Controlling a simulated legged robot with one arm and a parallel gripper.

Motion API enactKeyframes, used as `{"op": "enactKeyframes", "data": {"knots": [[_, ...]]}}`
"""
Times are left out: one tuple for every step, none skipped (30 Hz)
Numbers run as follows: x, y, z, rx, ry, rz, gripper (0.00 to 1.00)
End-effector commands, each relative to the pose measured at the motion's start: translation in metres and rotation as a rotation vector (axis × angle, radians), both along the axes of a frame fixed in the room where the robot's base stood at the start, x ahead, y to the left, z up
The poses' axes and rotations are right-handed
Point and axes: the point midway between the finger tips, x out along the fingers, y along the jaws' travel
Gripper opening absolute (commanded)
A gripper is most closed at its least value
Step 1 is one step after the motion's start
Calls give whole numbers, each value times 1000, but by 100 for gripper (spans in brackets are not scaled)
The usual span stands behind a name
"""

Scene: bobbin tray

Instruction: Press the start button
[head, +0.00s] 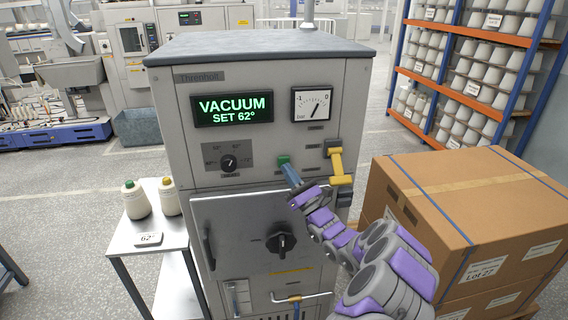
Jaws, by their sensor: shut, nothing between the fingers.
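The grey machine (275,82) stands in front of me, its lit display (233,108) reading "VACUUM SET 62°". A green button (283,159) sits on its front panel, right of the dial. It carries no label I can read. My gripper (287,168) is shut and empty, its tips at the button's lower edge. The tips overlap part of the button, and I cannot tell whether they touch it or how far it is pressed.
A yellow lever (338,165) is close right of my gripper. A dial (229,163), gauge (312,104) and door handle (281,242) are on the machine. Cardboard boxes (440,205) crowd the right. A small table (165,245) with two cones stands left.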

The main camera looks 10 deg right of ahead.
Motion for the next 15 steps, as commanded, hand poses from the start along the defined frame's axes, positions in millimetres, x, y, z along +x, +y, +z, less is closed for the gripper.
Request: {"op": "enactKeyframes", "data": {"knots": [[0, 0, 0, -1, 0, -1, 0], [0, 0, 0, -1, 0, -1, 0], [0, 0, 0, -1, 0, -1, 0], [0, 0, 0, -1, 0, -1, 0], [0, 0, 0, -1, 0, -1, 0], [0, 0, 0, -1, 0, -1, 0], [-1, 0, 0, 0, -1, -1, 0], [-2, -1, 0, 0, 0, -1, 0], [-3, -1, 1, 0, 0, -2, 0], [-6, -2, 1, 1, 0, -3, 0], [-8, -2, 1, 0, 1, -3, 0], [-12, -2, 1, 0, 1, -3, 0], [-14, -2, 1, 1, 0, -4, 0], [-17, -2, 1, 0, 0, -4, 0], [-21, -2, 2, 2, 0, -4, 0]]}}
